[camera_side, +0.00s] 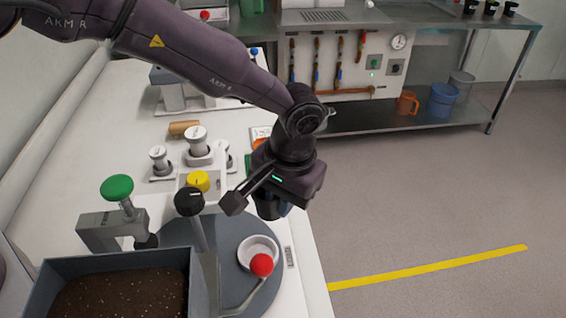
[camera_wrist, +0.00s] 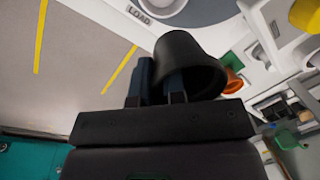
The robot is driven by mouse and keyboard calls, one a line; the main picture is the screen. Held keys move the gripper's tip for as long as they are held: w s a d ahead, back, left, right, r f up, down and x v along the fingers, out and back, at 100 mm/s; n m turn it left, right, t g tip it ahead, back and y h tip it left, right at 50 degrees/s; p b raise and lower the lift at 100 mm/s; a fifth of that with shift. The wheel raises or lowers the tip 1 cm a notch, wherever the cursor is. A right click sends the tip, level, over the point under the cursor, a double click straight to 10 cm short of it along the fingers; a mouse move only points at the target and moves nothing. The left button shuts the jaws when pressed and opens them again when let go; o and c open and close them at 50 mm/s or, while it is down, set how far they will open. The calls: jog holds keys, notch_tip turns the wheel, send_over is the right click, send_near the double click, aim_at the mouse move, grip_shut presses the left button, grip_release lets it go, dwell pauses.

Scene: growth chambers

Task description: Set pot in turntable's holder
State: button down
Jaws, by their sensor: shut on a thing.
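The black pot (camera_wrist: 188,62) is between my gripper's fingers (camera_wrist: 160,80) in the wrist view, its wide mouth tilted toward the right. My gripper is shut on it. In the side view my gripper (camera_side: 272,208) hangs above the right rim of the grey turntable (camera_side: 232,232), and the pot is hidden or cannot be told from the dark gripper. The turntable's holder (camera_side: 258,240) is a white round ring below and slightly left of my gripper. The pot is apart from it, and the ring looks empty.
A red ball knob (camera_side: 261,265) on a bent arm stands at the holder's front edge. A black knob (camera_side: 189,201) and yellow knob (camera_side: 198,181) rise left of my gripper. A soil-filled tray (camera_side: 116,256) and green-knobbed clamp (camera_side: 117,187) are further left. Open floor lies right.

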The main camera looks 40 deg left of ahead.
aim_at(265, 219)
jog(key=s, duration=0.1)
jog(key=s+f, duration=0.1)
jog(key=s, duration=0.1)
jog(key=shift+s+a+n, duration=0.1)
jog(key=shift+a+n, duration=0.05)
jog(key=shift+n, duration=0.25)
jog(key=shift+s+a+f, duration=0.1)
jog(key=shift+f, duration=0.2)
jog(key=shift+n, duration=0.3)
jog(key=shift+f, duration=3.15)
jog(key=shift+f, duration=0.95)
jog(key=c, duration=1.1)
grip_release()
